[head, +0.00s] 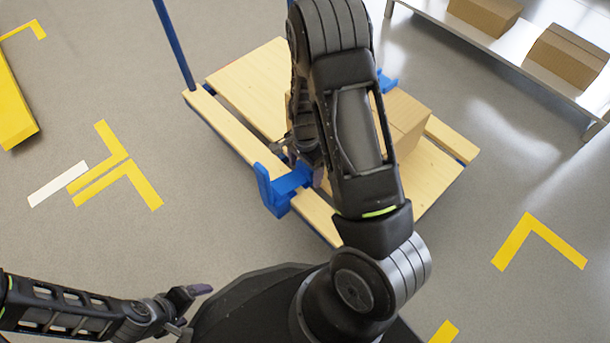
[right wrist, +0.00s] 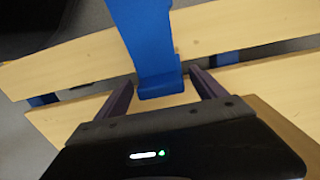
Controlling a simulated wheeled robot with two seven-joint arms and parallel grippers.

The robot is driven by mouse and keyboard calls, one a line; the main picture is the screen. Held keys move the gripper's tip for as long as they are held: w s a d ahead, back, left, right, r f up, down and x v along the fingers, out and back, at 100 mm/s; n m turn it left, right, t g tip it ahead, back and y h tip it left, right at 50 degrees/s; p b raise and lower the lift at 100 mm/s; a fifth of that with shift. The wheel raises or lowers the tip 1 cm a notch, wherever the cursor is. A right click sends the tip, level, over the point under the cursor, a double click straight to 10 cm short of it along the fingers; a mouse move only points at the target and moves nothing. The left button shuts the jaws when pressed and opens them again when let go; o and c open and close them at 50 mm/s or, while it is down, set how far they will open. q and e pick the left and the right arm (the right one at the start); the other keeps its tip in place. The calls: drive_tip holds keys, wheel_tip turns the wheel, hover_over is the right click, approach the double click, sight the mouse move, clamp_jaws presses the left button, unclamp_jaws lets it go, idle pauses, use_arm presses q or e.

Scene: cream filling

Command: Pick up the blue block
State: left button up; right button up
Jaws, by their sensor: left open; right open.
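The blue block (head: 278,190) is a bracket-shaped piece on the near edge of the wooden pallet cart (head: 250,85), close to my right gripper (head: 305,163). In the right wrist view the blue block (right wrist: 150,45) reaches down between the two open fingers of my right gripper (right wrist: 163,92), with gaps on both sides. My right arm hides part of the cart in the head view. My left gripper (head: 192,308) is open and empty at the lower left, away from the cart.
A cardboard box (head: 408,115) sits on the cart, partly behind my right arm. Another blue piece (head: 388,80) is on the cart's far side. A blue pole (head: 174,45) stands at the cart's left corner. A shelf with boxes (head: 565,57) is at upper right.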

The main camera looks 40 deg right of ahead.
sight(305, 166)
idle(0.6)
drive_tip(key=c, duration=1.6)
wheel_tip(305, 166, up, 10)
drive_tip(key=p, duration=0.5)
